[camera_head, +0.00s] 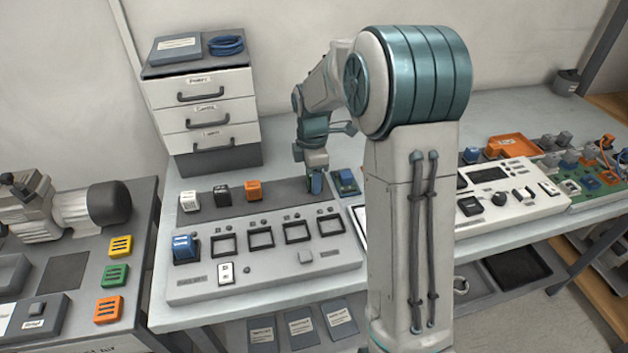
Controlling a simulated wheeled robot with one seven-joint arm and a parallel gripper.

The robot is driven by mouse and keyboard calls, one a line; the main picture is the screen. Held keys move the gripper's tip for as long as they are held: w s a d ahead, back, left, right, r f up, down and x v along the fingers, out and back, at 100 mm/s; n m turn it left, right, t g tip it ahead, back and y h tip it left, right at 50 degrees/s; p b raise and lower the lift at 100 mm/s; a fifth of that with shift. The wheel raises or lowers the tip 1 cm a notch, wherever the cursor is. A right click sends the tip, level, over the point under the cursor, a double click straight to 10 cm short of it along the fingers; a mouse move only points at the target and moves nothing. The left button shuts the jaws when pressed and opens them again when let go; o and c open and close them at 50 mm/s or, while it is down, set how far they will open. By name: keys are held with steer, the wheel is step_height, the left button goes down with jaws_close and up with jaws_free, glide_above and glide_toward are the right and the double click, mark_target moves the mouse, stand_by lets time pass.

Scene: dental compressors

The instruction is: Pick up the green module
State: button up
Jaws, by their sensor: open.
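A green module (115,276), a small block with a slotted top, sits on the left bench. It is between a yellow module (120,246) behind it and an orange module (108,309) in front. My gripper (315,186) is pointed down over the back right of the grey panel (200,289) on the middle table. It is open, small in view and well to the right of the green module. I cannot make out anything between its fingers.
White, black and orange blocks (253,190) stand along the panel's back strip. A blue module (185,248) sits at its left. A drawer cabinet (210,115) stands behind. A motor (92,208) is behind the colored modules. A gap separates the left bench from the table.

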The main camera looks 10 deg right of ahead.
steer(key=c, duration=1.1)
steer(key=shift+r, duration=0.15)
